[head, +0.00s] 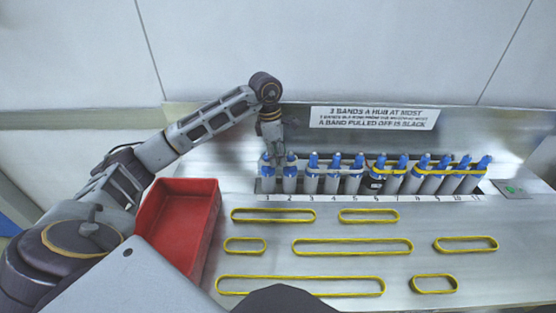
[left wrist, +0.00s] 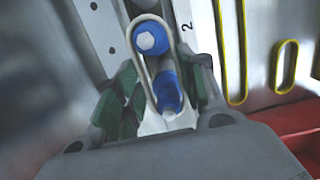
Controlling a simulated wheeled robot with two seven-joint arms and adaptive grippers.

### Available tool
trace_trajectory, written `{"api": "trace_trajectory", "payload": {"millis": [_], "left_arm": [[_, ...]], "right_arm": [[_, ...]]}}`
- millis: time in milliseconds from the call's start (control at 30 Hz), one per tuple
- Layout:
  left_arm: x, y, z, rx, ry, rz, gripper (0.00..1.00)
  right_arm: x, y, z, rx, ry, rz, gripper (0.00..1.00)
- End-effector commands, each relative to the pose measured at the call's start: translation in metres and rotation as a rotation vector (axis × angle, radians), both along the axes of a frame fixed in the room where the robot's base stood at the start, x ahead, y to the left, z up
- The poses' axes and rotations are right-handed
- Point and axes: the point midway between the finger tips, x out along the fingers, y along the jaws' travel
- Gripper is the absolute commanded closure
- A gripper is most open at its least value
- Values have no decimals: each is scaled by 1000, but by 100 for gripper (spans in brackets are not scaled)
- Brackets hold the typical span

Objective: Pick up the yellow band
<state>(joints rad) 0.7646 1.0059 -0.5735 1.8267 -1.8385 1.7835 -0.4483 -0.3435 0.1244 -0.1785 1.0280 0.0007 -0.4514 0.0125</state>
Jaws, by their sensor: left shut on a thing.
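My left gripper (head: 277,150) points down over hubs 1 and 2 at the left end of the hub row. In the left wrist view its green-padded fingers (left wrist: 163,95) stand on either side of two blue-topped hubs (left wrist: 152,38). A band (left wrist: 143,75), pale in this view, loops around both blue tops, and the jaws are shut on it. Several yellow bands lie loose on the metal table, including a long one (head: 350,252), one near hub 1 (head: 272,221) and a small one (head: 244,253). My right gripper is out of view.
A red bin (head: 165,258) stands left of the loose bands, near my left arm. Further hubs (head: 335,182) to the right carry yellow bands. A white sign (head: 374,118) stands behind the row. A green-marked plate (head: 510,189) lies at the right end.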

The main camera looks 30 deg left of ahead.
Motion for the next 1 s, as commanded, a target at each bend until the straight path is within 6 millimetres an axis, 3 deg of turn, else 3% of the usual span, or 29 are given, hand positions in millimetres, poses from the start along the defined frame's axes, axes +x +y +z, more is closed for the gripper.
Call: {"api": "trace_trajectory", "payload": {"millis": [300, 500, 1000], "left_arm": [[1, 0, 44, -1, -3, 0, 74], [1, 0, 63, 0, -1, 0, 74], [0, 0, 71, -1, 1, 0, 74]], "right_arm": [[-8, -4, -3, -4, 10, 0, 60], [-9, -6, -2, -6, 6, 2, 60], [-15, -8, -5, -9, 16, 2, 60]]}}
